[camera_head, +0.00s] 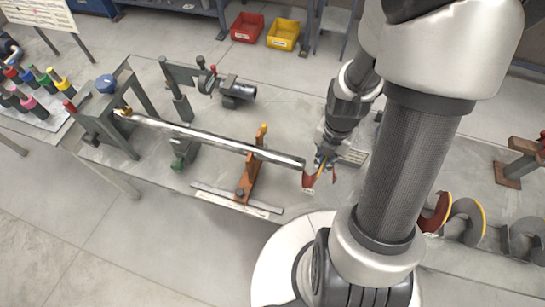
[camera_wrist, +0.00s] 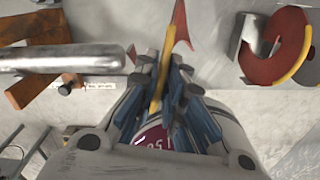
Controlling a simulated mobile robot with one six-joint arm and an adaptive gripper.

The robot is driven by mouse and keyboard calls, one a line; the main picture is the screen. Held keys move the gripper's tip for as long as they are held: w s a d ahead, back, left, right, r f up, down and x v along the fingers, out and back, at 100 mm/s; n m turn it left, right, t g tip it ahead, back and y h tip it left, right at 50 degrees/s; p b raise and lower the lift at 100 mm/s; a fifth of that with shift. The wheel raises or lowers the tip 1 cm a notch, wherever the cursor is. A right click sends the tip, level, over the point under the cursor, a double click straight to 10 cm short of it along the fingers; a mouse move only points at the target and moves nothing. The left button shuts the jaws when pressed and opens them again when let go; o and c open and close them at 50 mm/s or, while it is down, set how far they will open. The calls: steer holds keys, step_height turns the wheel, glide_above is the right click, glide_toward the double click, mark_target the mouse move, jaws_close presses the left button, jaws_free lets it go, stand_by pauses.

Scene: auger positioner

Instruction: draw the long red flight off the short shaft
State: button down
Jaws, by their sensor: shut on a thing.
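My gripper (camera_wrist: 160,80) is shut on a red flight with a yellow edge (camera_wrist: 181,28). In the head view the red flight (camera_head: 311,180) shows below my gripper (camera_head: 325,163), just off the right end of the silver shaft (camera_head: 215,137). In the wrist view the shaft (camera_wrist: 60,58) ends left of my fingers, and a gap shows between its end and the flight. The fingers hide part of the flight. A dark red patch with white marks shows between the fingers; I cannot tell what it belongs to.
An orange stand (camera_head: 252,170) and a green stand (camera_head: 183,155) are under the shaft. A grey frame (camera_head: 105,125) is at its left end. Another red flight (camera_head: 433,213) and grey flights (camera_head: 467,222) lie right of my arm. Red (camera_head: 247,28) and yellow (camera_head: 283,34) bins are behind the bench.

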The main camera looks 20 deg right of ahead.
steer(key=shift+s+d, duration=0.65)
steer(key=shift+d, duration=0.25)
